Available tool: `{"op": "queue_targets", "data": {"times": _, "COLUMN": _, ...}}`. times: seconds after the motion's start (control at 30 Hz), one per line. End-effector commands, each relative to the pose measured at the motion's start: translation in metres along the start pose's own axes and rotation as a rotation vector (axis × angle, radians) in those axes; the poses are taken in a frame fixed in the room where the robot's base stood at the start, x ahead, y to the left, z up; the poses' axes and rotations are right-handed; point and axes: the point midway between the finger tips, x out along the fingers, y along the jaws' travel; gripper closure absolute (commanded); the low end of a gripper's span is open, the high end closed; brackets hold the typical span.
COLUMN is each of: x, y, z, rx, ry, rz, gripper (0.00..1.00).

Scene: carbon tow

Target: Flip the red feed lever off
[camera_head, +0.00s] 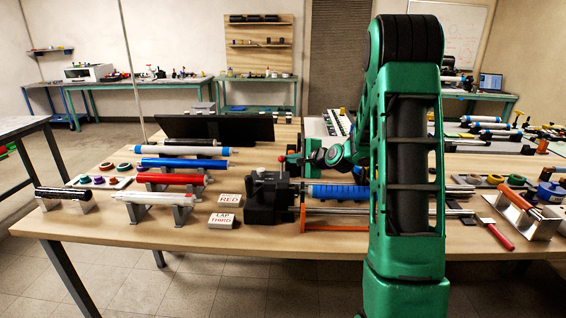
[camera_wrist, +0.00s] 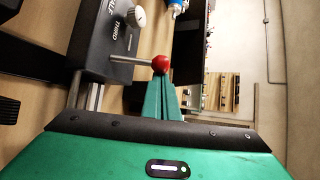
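The red feed lever shows in the wrist view as a red ball knob (camera_wrist: 161,64) on a thin metal rod. The rod sticks out of a dark grey box (camera_wrist: 108,42) with white lettering. My green gripper (camera_wrist: 160,84) has its two fingers together, and their tips are right at the knob. The knob covers the tips, so I cannot tell whether they touch it. In the head view the red knob (camera_head: 282,158) is small, above the black machine box (camera_head: 268,200), with my gripper (camera_head: 295,159) just to its right. The knob does not appear to be held between the fingers.
A white round knob (camera_wrist: 136,17) is on the same box. A blue roller (camera_head: 338,192) lies right of the machine. Two lettered cards (camera_head: 229,199) and several rolls on stands, including a red one (camera_head: 170,179), are to the left.

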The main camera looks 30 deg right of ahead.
Motion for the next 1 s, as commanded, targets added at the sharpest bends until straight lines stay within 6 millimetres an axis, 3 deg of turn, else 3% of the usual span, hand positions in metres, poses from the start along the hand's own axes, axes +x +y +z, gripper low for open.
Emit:
{"op": "queue_targets", "data": {"times": 0.13, "x": -0.011, "y": -0.001, "z": -0.006, "rx": 0.007, "ry": 0.010, "rz": -0.002, "gripper": 1.00}}
{"op": "queue_targets", "data": {"times": 0.47, "x": -0.027, "y": 0.004, "z": 0.003, "rx": 0.007, "ry": 0.012, "rz": -0.003, "gripper": 1.00}}
{"op": "queue_targets", "data": {"times": 1.0, "x": -0.030, "y": -0.005, "z": 0.004, "rx": 0.006, "ry": 0.014, "rz": -0.005, "gripper": 1.00}}
